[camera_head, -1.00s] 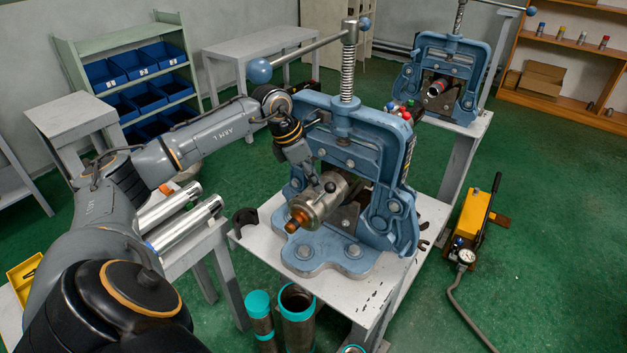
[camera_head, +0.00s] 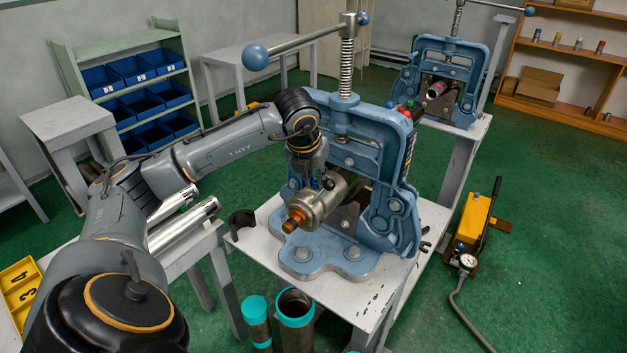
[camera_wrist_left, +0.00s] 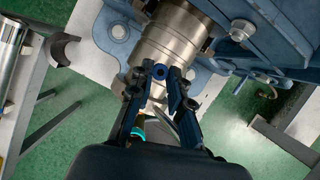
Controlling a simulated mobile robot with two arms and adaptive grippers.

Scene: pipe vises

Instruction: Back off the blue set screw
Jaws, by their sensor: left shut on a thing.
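The blue set screw (camera_wrist_left: 160,72) is a small blue ring-shaped head on the side of a steel cylindrical fitting (camera_wrist_left: 170,38). My left gripper (camera_wrist_left: 159,80) is shut on the screw, one dark fingertip on each side of it. In the head view the fitting (camera_head: 312,208) sits in the near blue pipe vise (camera_head: 345,140), with an orange-brown end (camera_head: 295,221) facing the front left. My left gripper (camera_head: 325,181) reaches down to the fitting's top from above; the screw is mostly hidden there by the fingers. My right gripper is not in view.
The vise's long handle (camera_head: 300,42) and threaded spindle (camera_head: 347,70) rise beside my left forearm. Pipes with teal ends (camera_head: 295,303) stand in front of the bench (camera_head: 345,295). Shiny pipes (camera_head: 183,225) lie on a table at left. A yellow pump (camera_head: 472,223) is on the floor.

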